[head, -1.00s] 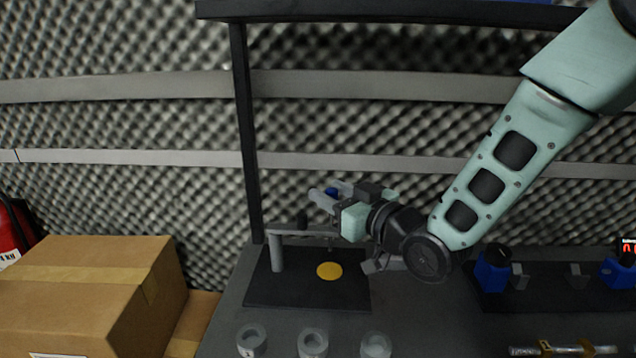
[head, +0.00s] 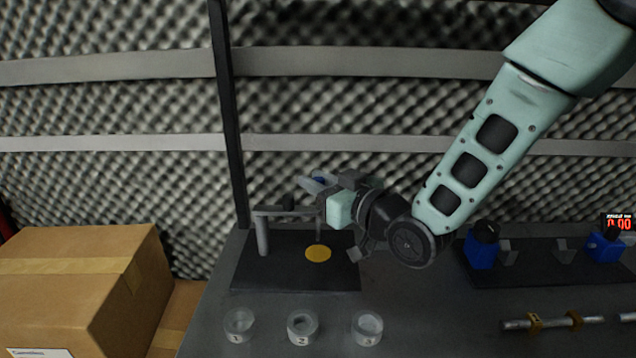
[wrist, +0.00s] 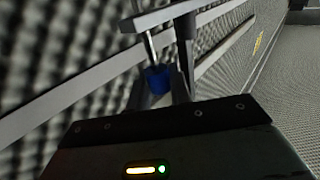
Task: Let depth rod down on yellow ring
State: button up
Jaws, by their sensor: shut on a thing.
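My gripper (head: 320,186) is at the stand on the left of the bench, shut on the blue knob (wrist: 157,79) of the depth rod. In the wrist view the knob sits between the fingers, and the thin grey rod (wrist: 150,46) runs from it past a dark bar. In the head view the gripper hides most of the rod. The yellow ring (head: 318,253) looks like a flat disc on the dark base plate, below the gripper. I cannot tell whether the rod's lower end touches it.
The stand's grey post (head: 262,236) rises left of the ring. Cups marked 1 (head: 239,325), 2 (head: 303,327) and 3 (head: 367,328) stand in front. Blue clamps (head: 482,246) and a banded rod (head: 553,322) are to the right. A cardboard box (head: 85,285) is at the left.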

notch_tip(320, 180, down, 4)
jog(key=b, duration=0.3)
jog(key=shift+r, duration=0.1)
jog(key=o, duration=0.7)
jog(key=shift+r, duration=0.1)
jog(key=shift+s+d, duration=0.1)
